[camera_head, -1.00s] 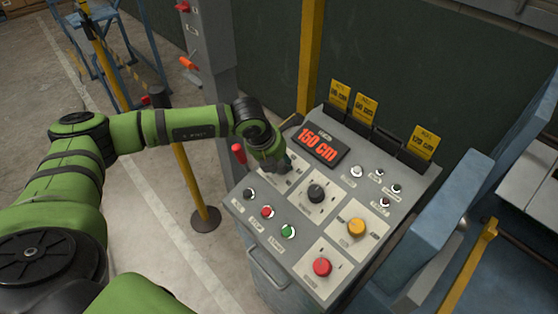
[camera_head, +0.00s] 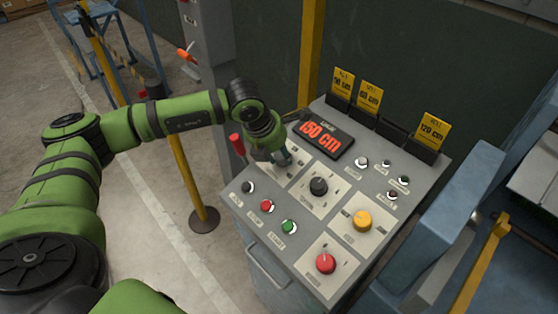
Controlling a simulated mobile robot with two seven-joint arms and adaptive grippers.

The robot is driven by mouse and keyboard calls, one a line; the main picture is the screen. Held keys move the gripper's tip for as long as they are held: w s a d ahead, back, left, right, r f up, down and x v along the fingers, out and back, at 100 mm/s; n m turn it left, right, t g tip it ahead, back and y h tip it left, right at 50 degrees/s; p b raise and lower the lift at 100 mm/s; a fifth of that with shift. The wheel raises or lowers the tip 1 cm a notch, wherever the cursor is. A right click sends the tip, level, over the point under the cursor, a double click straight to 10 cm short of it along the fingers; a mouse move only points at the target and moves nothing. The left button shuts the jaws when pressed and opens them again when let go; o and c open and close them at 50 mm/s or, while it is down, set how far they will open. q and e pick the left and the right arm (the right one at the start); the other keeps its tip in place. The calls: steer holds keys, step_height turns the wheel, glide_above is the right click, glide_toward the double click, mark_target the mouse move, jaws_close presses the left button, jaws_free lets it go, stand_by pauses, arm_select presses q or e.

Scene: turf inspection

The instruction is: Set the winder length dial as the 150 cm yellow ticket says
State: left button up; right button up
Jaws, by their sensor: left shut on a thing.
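The winder's grey control panel (camera_head: 300,267) is at centre right. Its display (camera_head: 321,137) reads 150 cm in red. My left gripper (camera_head: 282,159) reaches over the panel's upper left, just left of the display, and is shut on the dial there. The gripper mostly hides that dial and its pointer. Yellow tickets stand along the panel's back edge: a left one (camera_head: 343,82) whose number is hard to read, one that seems to read 60 cm (camera_head: 370,96), and 120 cm (camera_head: 433,130). No 150 cm ticket shows. My right gripper is out of view.
Near the gripper are a black knob (camera_head: 318,186), a yellow knob (camera_head: 362,219), a red knob (camera_head: 325,263) and several small buttons. A red-topped lever (camera_head: 236,144) stands at the panel's left. A third ticket slot (camera_head: 392,130) looks empty. A blue metal part (camera_head: 450,205) flanks the right.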

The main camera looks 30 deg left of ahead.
arm_select(q)
steer(key=m+b, duration=0.2)
steer(key=b, duration=0.1)
steer(key=m+b, duration=0.3)
steer(key=shift+w+d, duration=0.1)
steer(key=shift+w, duration=0.1)
steer(key=shift+r+m+b, duration=0.2)
steer(key=shift+m+b, duration=0.95)
steer(key=shift+m, duration=0.45)
steer(key=shift+h, duration=0.3)
steer(key=o, duration=0.9)
steer(key=shift+o, duration=1.2)
steer(key=shift+d, duration=0.15)
steer(key=shift+f, duration=0.1)
steer(key=shift+s+a+r, duration=0.25)
steer(key=shift+r, duration=0.25)
steer(key=v, duration=1.1)
steer(key=shift+w+d, duration=0.2)
steer(key=shift+d, duration=0.05)
